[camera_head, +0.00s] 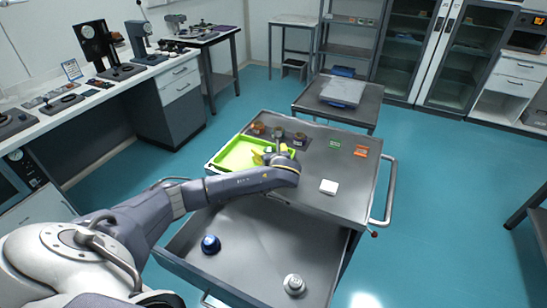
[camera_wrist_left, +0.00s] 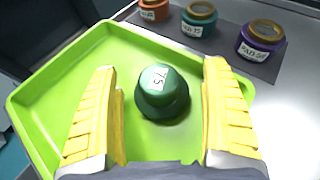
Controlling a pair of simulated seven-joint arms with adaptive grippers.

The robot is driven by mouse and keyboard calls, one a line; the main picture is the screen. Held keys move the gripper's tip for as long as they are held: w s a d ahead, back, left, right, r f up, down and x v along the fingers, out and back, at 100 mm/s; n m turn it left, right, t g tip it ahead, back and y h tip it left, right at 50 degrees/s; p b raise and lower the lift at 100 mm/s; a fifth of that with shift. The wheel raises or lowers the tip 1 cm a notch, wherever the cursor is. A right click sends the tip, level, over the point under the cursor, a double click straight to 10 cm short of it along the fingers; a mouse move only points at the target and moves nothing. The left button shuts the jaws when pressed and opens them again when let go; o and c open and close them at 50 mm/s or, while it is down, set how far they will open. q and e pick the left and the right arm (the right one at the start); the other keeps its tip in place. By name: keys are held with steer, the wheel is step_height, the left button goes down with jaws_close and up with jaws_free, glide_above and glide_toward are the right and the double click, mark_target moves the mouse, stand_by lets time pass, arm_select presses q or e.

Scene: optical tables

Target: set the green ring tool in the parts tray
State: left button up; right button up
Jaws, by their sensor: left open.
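The green ring tool (camera_wrist_left: 162,92), a dark green round piece with a pale label reading 75 on top, stands in the bright green parts tray (camera_wrist_left: 45,98) in the left wrist view. It sits on the tray floor, between the two yellow fingers of my left gripper (camera_wrist_left: 162,115). The fingers are open, with a gap on both sides of the tool. In the head view my left gripper (camera_head: 270,157) is over the right part of the tray (camera_head: 234,156), and the tool is hard to make out there. My right gripper does not show.
Behind the tray, orange (camera_wrist_left: 153,11), teal (camera_wrist_left: 198,20) and purple (camera_wrist_left: 260,42) jars stand on a dark mat. A white block (camera_head: 328,187) and small green (camera_head: 334,144) and orange (camera_head: 360,153) pieces lie right. Blue (camera_head: 210,244) and white (camera_head: 293,285) tools stand in the lower drawer.

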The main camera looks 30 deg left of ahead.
arm_select(q)
steer(key=v, duration=1.2)
steer(key=shift+r, duration=0.1)
